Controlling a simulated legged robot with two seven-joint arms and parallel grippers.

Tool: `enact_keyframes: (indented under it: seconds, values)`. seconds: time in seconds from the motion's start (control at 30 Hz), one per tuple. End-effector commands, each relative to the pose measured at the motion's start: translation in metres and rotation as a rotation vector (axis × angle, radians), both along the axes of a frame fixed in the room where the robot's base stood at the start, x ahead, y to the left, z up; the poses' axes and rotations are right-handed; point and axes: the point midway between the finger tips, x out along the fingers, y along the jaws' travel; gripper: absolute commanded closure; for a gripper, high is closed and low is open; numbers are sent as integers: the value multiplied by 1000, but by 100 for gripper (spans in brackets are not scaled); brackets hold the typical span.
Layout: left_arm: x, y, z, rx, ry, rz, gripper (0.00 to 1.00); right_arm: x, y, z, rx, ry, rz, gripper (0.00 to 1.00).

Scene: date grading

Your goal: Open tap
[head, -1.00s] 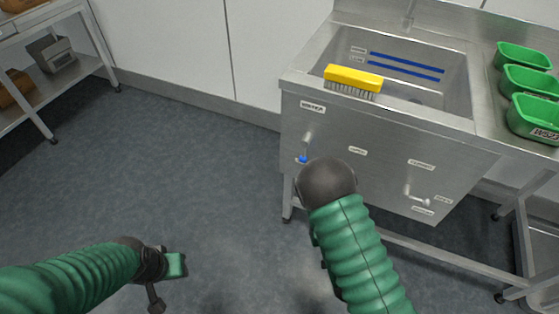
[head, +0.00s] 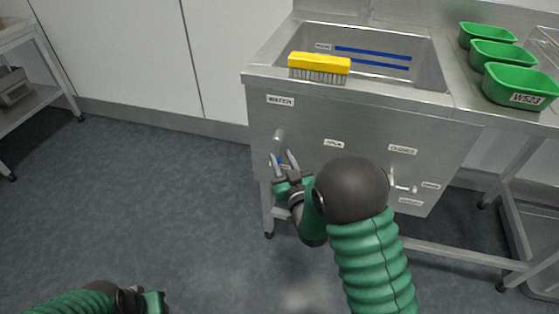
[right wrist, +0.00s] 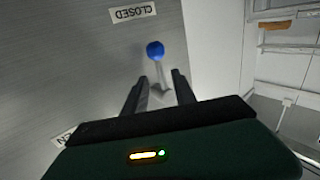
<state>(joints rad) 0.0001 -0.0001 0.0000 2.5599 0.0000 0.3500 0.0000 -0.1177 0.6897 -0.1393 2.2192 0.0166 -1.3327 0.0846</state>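The water tap's lever, with a blue knob (head: 279,160), is on the left of the steel sink front, below the WATER label (head: 281,100). In the right wrist view the blue knob (right wrist: 155,50) sits beside a CLOSED label (right wrist: 134,12). My right gripper (head: 284,159) is open at the lever. In the right wrist view its fingers (right wrist: 160,88) stand apart on either side of the lever's pale stem, with the knob beyond the tips; contact is unclear. My left gripper (head: 150,302) is low at the picture's bottom edge, partly cut off.
Several green tubs, one marked W523 (head: 520,84), stand to the right. A second lever (head: 402,187) is on the sink front's right. The floor (head: 150,190) at left is clear.

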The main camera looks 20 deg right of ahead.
Motion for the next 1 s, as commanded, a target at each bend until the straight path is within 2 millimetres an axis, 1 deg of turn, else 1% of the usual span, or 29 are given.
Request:
enact_keyframes:
  seconds: [0.03,0.13,0.4,0.6,0.67,1.0]
  values:
    - [0,0,-4,0,0,0,64,7,1,-1,0,-2,1,68]
    - [0,0,-5,0,0,0,64,16,1,0,0,-1,1,68]
    - [0,0,-5,0,0,0,64,18,1,0,0,1,1,68]
    - [0,0,-5,0,0,0,64,18,1,0,0,0,1,94]
    - [0,0,-5,0,0,0,64,18,1,0,0,0,1,100]
    - [0,0,-5,0,0,0,64,17,1,0,0,1,0,100]
